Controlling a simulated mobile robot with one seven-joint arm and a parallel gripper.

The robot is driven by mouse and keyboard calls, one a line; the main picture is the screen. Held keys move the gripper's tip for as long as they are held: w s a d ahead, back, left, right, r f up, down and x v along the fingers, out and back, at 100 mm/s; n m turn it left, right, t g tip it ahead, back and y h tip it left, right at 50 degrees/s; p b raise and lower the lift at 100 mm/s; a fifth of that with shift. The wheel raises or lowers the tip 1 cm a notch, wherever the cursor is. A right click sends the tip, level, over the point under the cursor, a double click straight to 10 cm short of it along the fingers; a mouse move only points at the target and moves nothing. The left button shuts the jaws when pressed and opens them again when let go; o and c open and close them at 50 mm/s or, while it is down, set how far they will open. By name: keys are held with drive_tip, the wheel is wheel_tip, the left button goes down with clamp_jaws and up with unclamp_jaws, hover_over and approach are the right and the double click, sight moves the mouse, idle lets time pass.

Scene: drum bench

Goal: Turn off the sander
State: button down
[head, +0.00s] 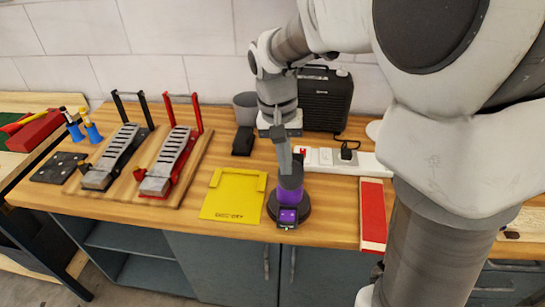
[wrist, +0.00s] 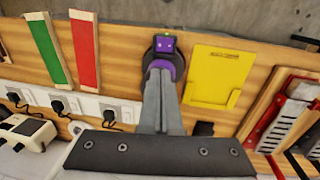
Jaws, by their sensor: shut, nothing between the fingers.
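The sander (head: 289,196) is a round purple and black tool standing on the bench, with a dark base and a small purple box (head: 288,216) at its front. In the wrist view the sander (wrist: 164,44) is straight beyond my fingers, which cover part of its purple body. My gripper (head: 286,168) is shut and empty, its fingers pointing down over the top of the sander. In the wrist view the closed fingers of my gripper (wrist: 160,74) overlap the sander; I cannot tell whether they touch it.
A yellow plate (head: 233,196) lies left of the sander. A white power strip (head: 325,166) with plugs runs behind it, and a red strip (head: 373,215) lies to the right. A black speaker-like box (head: 328,100) stands behind. Two pedals (head: 115,155) (head: 168,160) stand at left.

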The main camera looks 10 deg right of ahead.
sight(292, 213)
drive_tip(key=shift+f, duration=0.1)
drive_tip(key=f, duration=0.4)
drive_tip(key=d+f, duration=0.1)
drive_tip(key=f, duration=0.8)
drive_tip(key=shift+s+d+f+b, duration=0.25)
drive_tip(key=shift+d+f+b, duration=0.1)
drive_tip(key=shift+b, duration=0.05)
drive_tip(key=shift+f, duration=0.1)
